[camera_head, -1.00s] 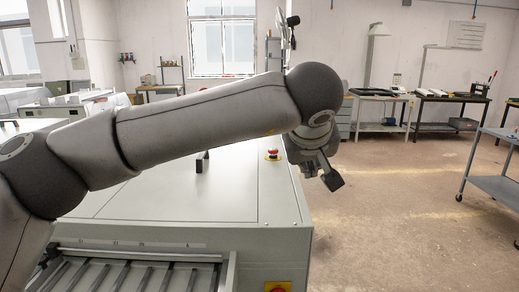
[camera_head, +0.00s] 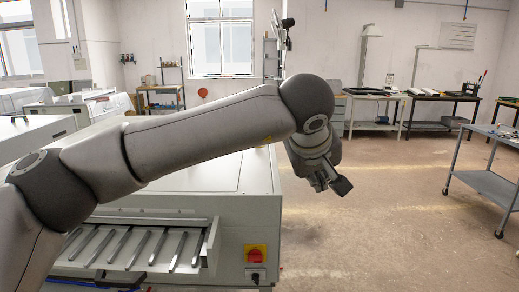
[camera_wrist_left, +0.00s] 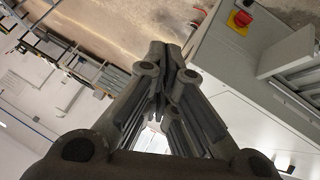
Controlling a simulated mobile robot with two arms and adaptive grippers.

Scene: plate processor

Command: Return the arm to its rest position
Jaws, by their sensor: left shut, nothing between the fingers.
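My left arm (camera_head: 200,130) crosses the head view from the lower left, raised in front of the machine, with its wrist bent down at the right end. My left gripper (camera_head: 332,182) hangs off that wrist, beyond the machine's right side, over open floor. The left wrist view shows the same gripper (camera_wrist_left: 168,58) with its dark fingers together and nothing between them. My right gripper is in neither view.
A grey-green machine (camera_head: 240,215) stands close in front, with a slatted tray (camera_head: 130,250) and a red switch (camera_head: 257,254) on its front. A grey cart (camera_head: 490,185) stands at the right. Clear floor (camera_head: 390,210) lies between, with benches (camera_head: 375,95) behind.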

